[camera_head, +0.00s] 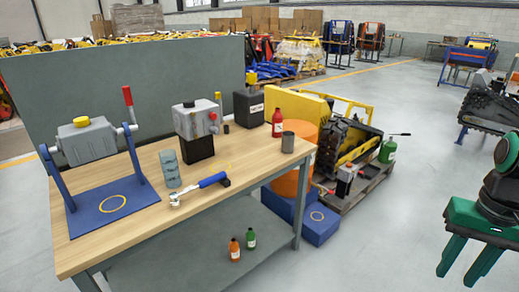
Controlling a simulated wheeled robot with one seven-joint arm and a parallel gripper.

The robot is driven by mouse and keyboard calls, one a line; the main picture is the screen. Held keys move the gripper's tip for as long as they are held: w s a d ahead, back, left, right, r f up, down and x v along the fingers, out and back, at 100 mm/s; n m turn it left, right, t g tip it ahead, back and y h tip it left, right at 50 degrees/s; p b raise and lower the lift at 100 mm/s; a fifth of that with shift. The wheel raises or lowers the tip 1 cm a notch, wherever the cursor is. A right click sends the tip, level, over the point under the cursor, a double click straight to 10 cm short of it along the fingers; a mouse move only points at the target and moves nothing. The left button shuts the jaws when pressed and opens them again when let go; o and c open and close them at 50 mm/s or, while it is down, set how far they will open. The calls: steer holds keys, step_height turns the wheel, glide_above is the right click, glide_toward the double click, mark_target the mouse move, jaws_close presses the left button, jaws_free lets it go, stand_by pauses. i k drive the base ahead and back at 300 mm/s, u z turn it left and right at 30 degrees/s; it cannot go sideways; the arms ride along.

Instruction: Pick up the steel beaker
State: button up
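A dark grey metal cup, which looks like the steel beaker (288,142), stands upright at the right end of the wooden workbench (135,235), near its right edge. A red bottle (277,123) stands just behind it to the left. My gripper (458,278) is green and hangs at the lower right of the picture, over the floor. Its two fingers point down and are apart, with nothing seen between them. It is well to the right of the bench and the beaker, touching neither.
The bench holds a blue stand with a grey tank (87,139), a blue-grey ribbed cylinder (170,168), a blue-handled tool (200,188), a grey machine (196,118) and a dark canister (248,107). An orange drum (296,182) and a loaded pallet (362,192) stand beyond. Floor between bench and gripper is clear.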

mark_target(288, 141)
steer(key=u, duration=0.1)
steer(key=i, duration=1)
steer(key=z, duration=0.05)
